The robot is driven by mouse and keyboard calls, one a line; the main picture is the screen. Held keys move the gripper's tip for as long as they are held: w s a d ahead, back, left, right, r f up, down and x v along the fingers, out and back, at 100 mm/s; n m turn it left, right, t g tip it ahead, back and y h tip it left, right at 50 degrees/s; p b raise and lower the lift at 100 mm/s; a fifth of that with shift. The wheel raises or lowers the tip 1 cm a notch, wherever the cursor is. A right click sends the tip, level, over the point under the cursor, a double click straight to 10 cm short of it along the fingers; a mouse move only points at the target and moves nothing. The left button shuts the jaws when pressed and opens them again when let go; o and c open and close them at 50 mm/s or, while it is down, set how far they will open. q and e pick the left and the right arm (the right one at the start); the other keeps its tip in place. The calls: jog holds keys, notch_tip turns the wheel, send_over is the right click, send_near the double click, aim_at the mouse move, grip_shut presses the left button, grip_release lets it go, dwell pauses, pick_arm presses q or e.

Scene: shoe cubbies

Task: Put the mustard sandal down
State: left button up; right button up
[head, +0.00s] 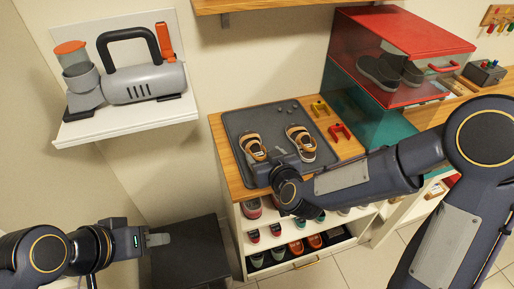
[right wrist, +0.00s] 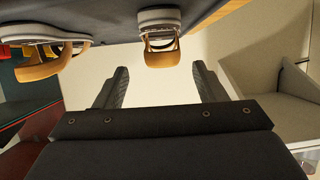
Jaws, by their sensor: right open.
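Two mustard sandals with white soles rest on the grey tray (head: 276,117) on the cabinet top. The left sandal (head: 252,146) also shows in the right wrist view (right wrist: 160,38), just past the fingertips. The right sandal (head: 300,141) also shows in the right wrist view, at upper left (right wrist: 42,55). My right gripper (right wrist: 162,78) is open, with nothing between its fingers; in the head view (head: 276,156) it is beside the left sandal, and its wrist hides the tray's front edge. My left gripper (head: 158,240) is at lower left, away from the sandals; its finger gap is not clear.
Red and yellow clamp-like pieces (head: 340,132) lie right of the tray. A red-topped case (head: 400,36) with dark shoes stands at the back right. Shelves of shoes (head: 300,243) are below. A grey appliance (head: 145,83) sits on a wall shelf at left.

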aim_at(259, 152)
jog(key=x, duration=0.4)
jog(key=shift+a+f, duration=0.15)
jog(key=shift+a, duration=0.05)
jog(key=shift+c, duration=0.4)
jog(key=c, duration=1.1)
jog(key=shift+r+p, duration=0.35)
jog(key=shift+r, duration=0.2)
notch_tip(259, 152, up, 3)
jog(key=shift+s+f, duration=0.1)
jog(key=shift+s, duration=0.05)
jog(key=s+r+p, duration=0.1)
jog(key=s+r, duration=0.2)
jog(key=s, duration=0.1)
jog(key=s+r, duration=0.3)
jog(key=s, duration=0.2)
jog(key=s+a+r+p, duration=0.1)
jog(key=s+r, duration=0.2)
jog(key=s, duration=0.1)
jog(key=shift+s+a+p, duration=0.1)
jog(key=shift+s+p, duration=0.25)
jog(key=shift+s, duration=0.05)
